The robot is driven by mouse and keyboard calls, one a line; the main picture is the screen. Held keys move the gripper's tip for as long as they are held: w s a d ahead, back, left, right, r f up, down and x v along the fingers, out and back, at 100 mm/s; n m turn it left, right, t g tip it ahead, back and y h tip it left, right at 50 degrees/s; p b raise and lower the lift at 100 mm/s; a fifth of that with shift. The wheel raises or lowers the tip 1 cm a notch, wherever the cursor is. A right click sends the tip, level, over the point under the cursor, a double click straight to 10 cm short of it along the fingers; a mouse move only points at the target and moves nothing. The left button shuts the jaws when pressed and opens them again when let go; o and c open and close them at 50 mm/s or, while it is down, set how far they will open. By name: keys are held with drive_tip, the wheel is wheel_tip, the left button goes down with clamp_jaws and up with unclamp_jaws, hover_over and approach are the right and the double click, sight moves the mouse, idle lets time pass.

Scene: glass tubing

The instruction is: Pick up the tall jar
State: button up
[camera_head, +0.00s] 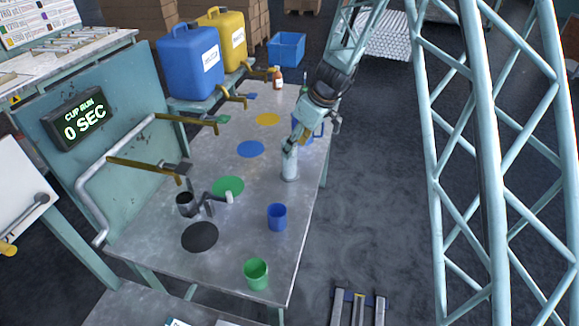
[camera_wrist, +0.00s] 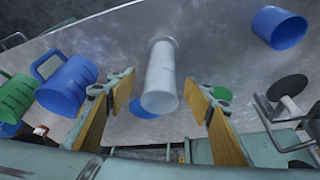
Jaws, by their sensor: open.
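The tall jar (camera_head: 289,168) is a pale, clear cylinder standing upright near the right edge of the metal table (camera_head: 180,260). In the wrist view the tall jar (camera_wrist: 160,75) lies centred between my two yellow-lined fingers. My gripper (camera_head: 290,147) is at the upper part of the jar in the head view, pointing down from behind it. In the wrist view my gripper (camera_wrist: 161,88) is open, with a gap on each side of the jar. Neither finger appears to touch it. The jar's top is partly hidden by my gripper in the head view.
A blue cup (camera_head: 277,217) and a green cup (camera_head: 256,275) stand nearer the front. A blue mug (camera_wrist: 68,86) and a green one (camera_wrist: 14,98) are left in the wrist view. Coloured discs, including a blue one (camera_head: 250,149), lie left of the jar, below brass taps.

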sight(290, 159)
drive_tip(key=shift+w+a+f, duration=0.15)
drive_tip(key=shift+a+f, duration=0.05)
drive_tip(key=shift+f, duration=0.4)
drive_tip(key=shift+f, duration=0.1)
drive_tip(key=shift+x, duration=2.5)
drive_tip(key=shift+a, duration=0.15)
drive_tip(key=c, duration=1)
